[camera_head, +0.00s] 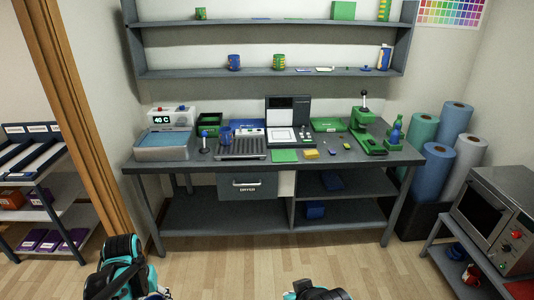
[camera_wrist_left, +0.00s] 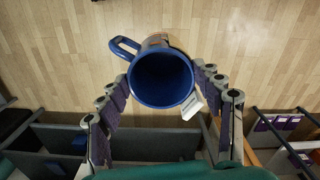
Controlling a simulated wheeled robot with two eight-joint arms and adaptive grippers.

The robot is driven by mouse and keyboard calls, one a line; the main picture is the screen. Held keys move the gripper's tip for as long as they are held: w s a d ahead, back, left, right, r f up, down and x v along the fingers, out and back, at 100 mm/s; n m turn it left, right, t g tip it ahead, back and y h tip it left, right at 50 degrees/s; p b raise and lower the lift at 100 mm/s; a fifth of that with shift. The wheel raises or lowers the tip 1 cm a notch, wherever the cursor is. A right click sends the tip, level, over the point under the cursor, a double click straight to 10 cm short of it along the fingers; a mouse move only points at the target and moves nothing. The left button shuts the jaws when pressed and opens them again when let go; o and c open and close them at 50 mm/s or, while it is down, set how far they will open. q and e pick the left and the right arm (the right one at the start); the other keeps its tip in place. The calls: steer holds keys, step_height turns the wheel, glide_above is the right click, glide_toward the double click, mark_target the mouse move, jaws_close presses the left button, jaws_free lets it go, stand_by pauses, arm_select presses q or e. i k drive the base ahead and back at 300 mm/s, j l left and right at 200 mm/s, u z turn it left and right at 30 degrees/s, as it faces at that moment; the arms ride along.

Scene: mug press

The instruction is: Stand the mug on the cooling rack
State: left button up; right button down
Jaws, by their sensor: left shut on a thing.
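My left gripper (camera_wrist_left: 167,75) is shut on a blue mug (camera_wrist_left: 162,80) in the left wrist view. The mug's open mouth and dark blue inside face the camera. Its handle sticks out to the upper left, and a white tag hangs by its lower right side. In the head view I cannot make out this mug. The slatted grey cooling rack (camera_head: 240,150) lies on the workbench in the head view. Another blue mug (camera_head: 226,134) stands at the rack's back left; I cannot tell whether it is on it or behind it.
A green sheet (camera_head: 285,155) lies right of the rack. The wooden floor in front is clear.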

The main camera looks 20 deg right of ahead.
mark_target(253, 150)
steer(key=i+l+z, duration=0.15)
steer(key=i+l, duration=0.2)
steer(key=i+l+z, duration=0.35)
steer(key=i+l, duration=0.2)
steer(key=i, duration=0.3)
steer(key=i+l+z, duration=0.15)
steer(key=i, duration=0.25)
